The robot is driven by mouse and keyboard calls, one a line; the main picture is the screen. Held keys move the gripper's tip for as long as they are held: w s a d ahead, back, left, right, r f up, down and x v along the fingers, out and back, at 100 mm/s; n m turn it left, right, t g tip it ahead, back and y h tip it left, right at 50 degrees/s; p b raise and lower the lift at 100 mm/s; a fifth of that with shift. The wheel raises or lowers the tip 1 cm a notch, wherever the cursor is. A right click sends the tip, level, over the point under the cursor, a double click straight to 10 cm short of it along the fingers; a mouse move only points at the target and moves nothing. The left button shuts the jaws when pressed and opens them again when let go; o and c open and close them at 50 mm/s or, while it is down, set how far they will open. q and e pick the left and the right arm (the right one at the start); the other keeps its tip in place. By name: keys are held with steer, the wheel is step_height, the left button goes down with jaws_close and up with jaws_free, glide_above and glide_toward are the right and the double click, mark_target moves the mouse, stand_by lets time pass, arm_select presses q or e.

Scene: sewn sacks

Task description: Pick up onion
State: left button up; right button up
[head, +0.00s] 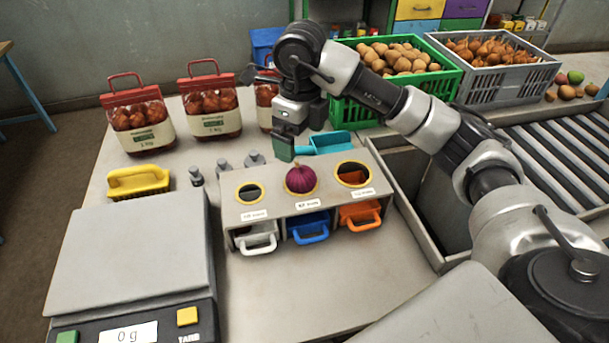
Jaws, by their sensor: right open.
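A red-purple onion (301,179) sits in the middle round hole of a grey sizing box (280,204) in the middle of the table. My right gripper (286,147) is open and empty, pointing down above and just behind the onion, apart from it. The tip of my right gripper is close to a turquoise scoop (328,143), and I cannot tell if they touch. My left gripper is not in view. More onions, orange-brown ones, lie in a grey crate (505,88) at the back right.
White, blue and orange drawers (362,216) open at the box front. A scale (135,255) reading 0 g and a yellow brush (138,182) stand left. Filled sacks (212,104) stand behind. A green potato crate (440,84) and a roller conveyor (560,155) lie right.

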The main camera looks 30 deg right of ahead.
mark_target(300, 166)
steer(key=shift+f+m, duration=0.1)
steer(key=shift+m, duration=0.3)
steer(key=shift+s+f, duration=0.1)
steer(key=shift+f, duration=0.3)
step_height(300, 166, down, 4)
steer(key=shift+s+d+r, duration=0.1)
steer(key=shift+r, duration=0.15)
steer(key=shift+f, duration=0.4)
steer(key=shift+f+p, duration=0.6)
steer(key=shift+p, duration=0.1)
steer(key=f, duration=0.1)
steer(key=f+p, duration=0.1)
steer(key=f, duration=0.1)
steer(key=shift+w+f, duration=0.3)
steer(key=shift+f, duration=0.35)
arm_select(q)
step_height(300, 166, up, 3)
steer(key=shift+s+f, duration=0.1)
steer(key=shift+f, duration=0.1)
arm_select(e)
steer(key=shift+c, duration=0.4)
